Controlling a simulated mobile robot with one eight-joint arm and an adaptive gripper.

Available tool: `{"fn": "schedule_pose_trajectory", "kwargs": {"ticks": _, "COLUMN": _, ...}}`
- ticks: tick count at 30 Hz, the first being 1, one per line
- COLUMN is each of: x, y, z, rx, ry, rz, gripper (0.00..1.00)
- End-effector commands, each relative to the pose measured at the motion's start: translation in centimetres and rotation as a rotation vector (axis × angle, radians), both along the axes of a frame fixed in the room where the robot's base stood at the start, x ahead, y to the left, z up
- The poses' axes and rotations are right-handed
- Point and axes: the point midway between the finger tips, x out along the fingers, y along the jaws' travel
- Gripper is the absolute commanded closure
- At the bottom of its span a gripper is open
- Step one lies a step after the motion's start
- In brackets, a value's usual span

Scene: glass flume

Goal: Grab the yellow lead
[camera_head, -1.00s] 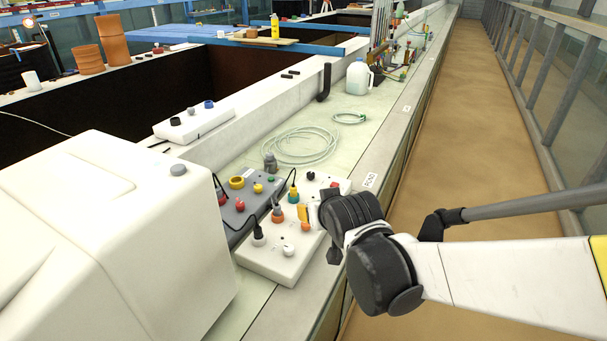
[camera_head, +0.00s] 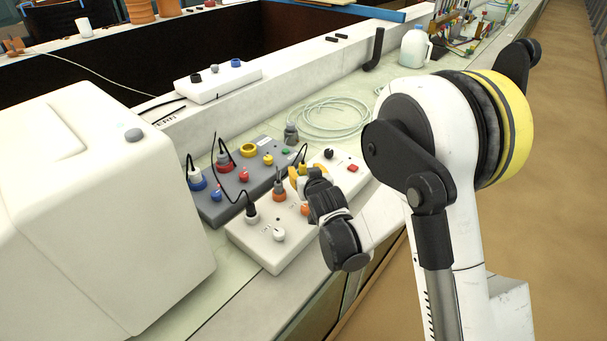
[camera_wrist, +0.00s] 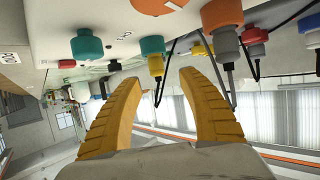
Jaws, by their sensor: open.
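In the wrist view, my gripper (camera_wrist: 159,80) is open, its two yellow fingers apart and nothing held. A yellow-orange plug with a thin dark cable (camera_wrist: 155,65) appears between the fingertips, seated under a teal socket (camera_wrist: 152,45); I take it for the yellow lead. Its distance from the fingers is hard to tell. In the head view, my gripper (camera_head: 298,180) is over the white control box (camera_head: 272,258), and its body hides most of that plug.
A grey plug in an orange socket (camera_wrist: 222,45) hangs close beside the right finger. A grey-blue box (camera_head: 212,210) with knobs and black leads stands beside the white box. A large white casing (camera_head: 95,220) is at left.

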Motion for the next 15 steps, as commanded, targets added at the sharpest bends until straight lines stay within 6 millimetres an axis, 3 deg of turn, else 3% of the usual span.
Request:
{"fn": "schedule_pose_trajectory", "kwargs": {"ticks": 9, "x": 4.2, "y": 0.6, "z": -1.9, "rx": 0.0, "ry": 0.001, "rz": -0.001, "gripper": 0.52}}
{"fn": "schedule_pose_trajectory", "kwargs": {"ticks": 15, "x": 5.1, "y": 0.8, "z": -1.9, "rx": 0.0, "ry": 0.001, "rz": -0.001, "gripper": 0.52}}
